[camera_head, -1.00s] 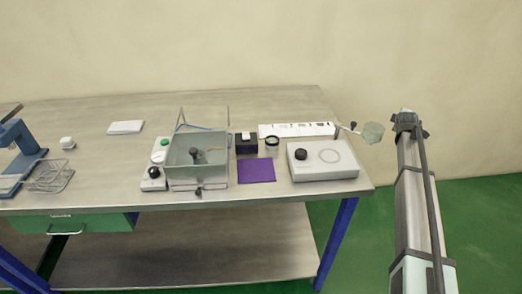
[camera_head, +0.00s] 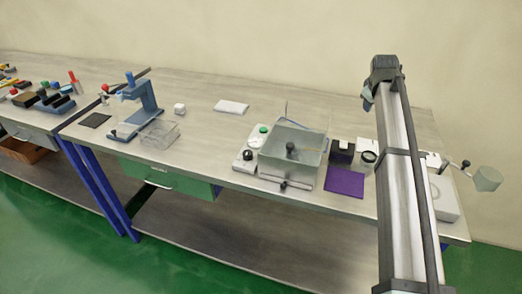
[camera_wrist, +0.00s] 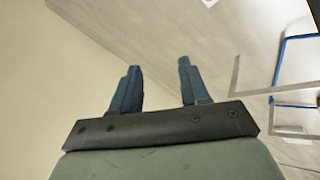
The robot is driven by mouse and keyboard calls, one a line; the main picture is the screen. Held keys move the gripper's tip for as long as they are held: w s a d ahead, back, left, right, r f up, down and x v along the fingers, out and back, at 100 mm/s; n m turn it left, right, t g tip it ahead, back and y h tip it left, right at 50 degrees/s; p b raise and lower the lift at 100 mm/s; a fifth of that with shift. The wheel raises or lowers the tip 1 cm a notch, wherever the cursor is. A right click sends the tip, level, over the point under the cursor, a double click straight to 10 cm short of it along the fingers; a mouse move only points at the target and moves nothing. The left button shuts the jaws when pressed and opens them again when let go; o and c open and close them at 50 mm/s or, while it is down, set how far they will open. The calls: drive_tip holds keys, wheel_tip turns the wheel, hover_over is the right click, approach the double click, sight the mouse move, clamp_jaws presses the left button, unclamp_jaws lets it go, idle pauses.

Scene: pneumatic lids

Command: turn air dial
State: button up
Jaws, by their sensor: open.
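A white control panel (camera_head: 239,166) stands on the bench just left of a grey open-topped box (camera_head: 290,150). It carries a black round knob (camera_head: 248,155), which looks like the air dial, and a green button (camera_head: 263,128). The knob's markings are too small to read. My gripper (camera_head: 368,96) is raised beyond the box, up and to the right of the panel, far from the knob. In the wrist view, its two blue fingers (camera_wrist: 156,78) are apart with nothing between them. The knob is not visible in the wrist view.
A purple mat (camera_head: 345,184), a dark block (camera_head: 341,150) and a small jar (camera_head: 368,158) lie right of the box. My arm partly hides a white case (camera_head: 445,198). A blue press (camera_head: 143,100) and a wire basket (camera_head: 160,132) stand left, with bare bench before the panel.

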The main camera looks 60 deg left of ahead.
drive_tip(key=s+a+r+m+g+h, duration=0.1)
drive_tip(key=s+a+g, duration=0.15)
drive_tip(key=s, duration=0.85)
drive_tip(key=s+a+g, duration=0.1)
drive_tip(key=s+a, duration=0.3)
drive_tip(key=s, duration=0.7)
wheel_tip(320, 180, up, 2)
drive_tip(key=m+g+h, duration=0.1)
drive_tip(key=g+h, duration=0.1)
drive_tip(key=h, duration=0.1)
hover_over(248, 152)
wheel_tip(248, 152, down, 13)
drive_tip(key=shift+d, duration=0.1)
drive_tip(key=c, duration=0.8)
